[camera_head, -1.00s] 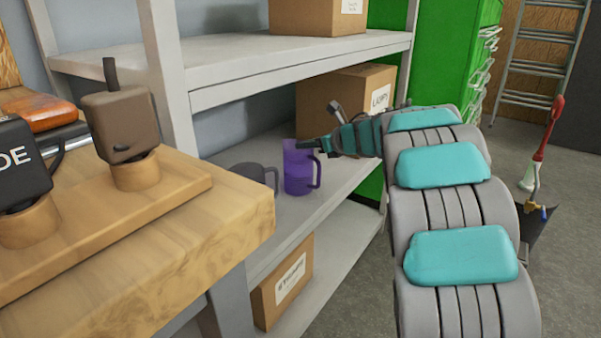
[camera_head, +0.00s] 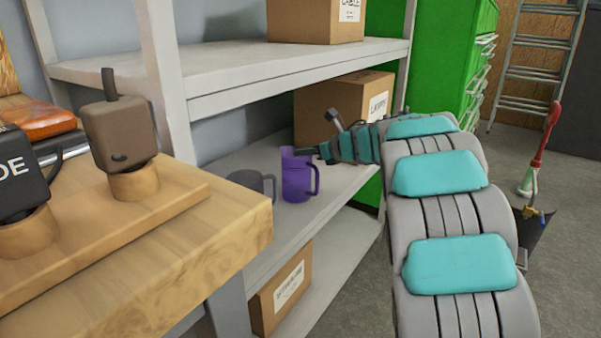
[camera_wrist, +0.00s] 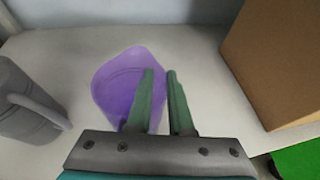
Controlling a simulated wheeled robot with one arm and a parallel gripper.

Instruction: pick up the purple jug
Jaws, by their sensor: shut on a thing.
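The purple jug (camera_head: 297,176) stands upright on the middle shelf of the grey rack, its handle toward the right in the head view. In the wrist view the jug (camera_wrist: 115,82) is seen from above, with its open mouth visible. My gripper (camera_head: 308,152) reaches in from the right at the jug's rim. In the wrist view my gripper (camera_wrist: 160,74) has one finger inside the mouth and the other outside, shut on the jug's wall. The jug's base appears to be at shelf level; I cannot tell if it touches.
A dark grey mug (camera_head: 250,182) stands close to the left of the jug. A cardboard box (camera_head: 318,105) is on the same shelf behind my arm. The upper shelf (camera_head: 290,68) hangs above. A wooden workbench (camera_head: 200,245) stands at the front left.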

